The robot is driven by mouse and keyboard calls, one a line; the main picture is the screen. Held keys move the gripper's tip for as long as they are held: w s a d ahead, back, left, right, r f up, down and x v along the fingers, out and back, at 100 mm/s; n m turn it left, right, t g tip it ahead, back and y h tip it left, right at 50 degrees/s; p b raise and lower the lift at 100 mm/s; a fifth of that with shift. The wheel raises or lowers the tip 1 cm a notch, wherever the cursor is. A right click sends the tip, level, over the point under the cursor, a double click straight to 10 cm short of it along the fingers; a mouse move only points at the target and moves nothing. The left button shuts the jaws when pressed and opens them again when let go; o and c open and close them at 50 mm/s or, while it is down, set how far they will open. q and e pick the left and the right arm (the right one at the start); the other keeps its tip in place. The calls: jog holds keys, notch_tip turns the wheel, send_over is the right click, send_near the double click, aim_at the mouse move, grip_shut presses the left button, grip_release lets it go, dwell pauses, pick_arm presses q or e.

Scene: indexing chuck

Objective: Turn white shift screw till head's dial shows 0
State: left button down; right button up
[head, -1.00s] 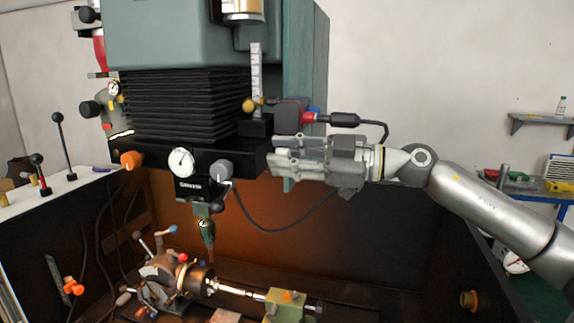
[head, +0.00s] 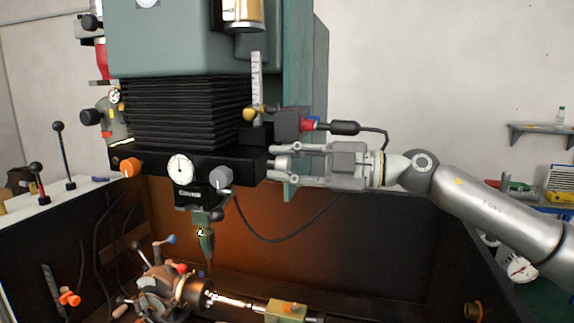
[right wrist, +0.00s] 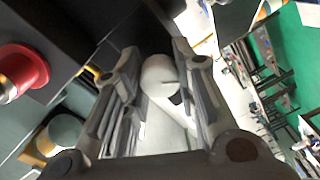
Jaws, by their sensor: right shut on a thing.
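The white shift screw (right wrist: 158,78) shows between my right gripper's fingers in the right wrist view, a pale rounded knob. My right gripper (head: 274,165) is shut on it at the right end of the machine's black head slide. In the head view the fingers mostly hide the screw. The head's round white dial (head: 180,168) sits on the front of the black slide, left of the gripper. Its dark needle looks near upright, but its numbers are too small to read. My left gripper is not in view.
A grey knob (head: 220,177) and an orange knob (head: 130,167) flank the dial. A red-collared plug (head: 308,124) with a black cable is just above my right gripper. A chuck (head: 196,290) and green tailstock (head: 286,310) stand below. The wall side at right has free room.

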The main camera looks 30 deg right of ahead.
jog(key=o, duration=1)
jog(key=shift+o, duration=0.2)
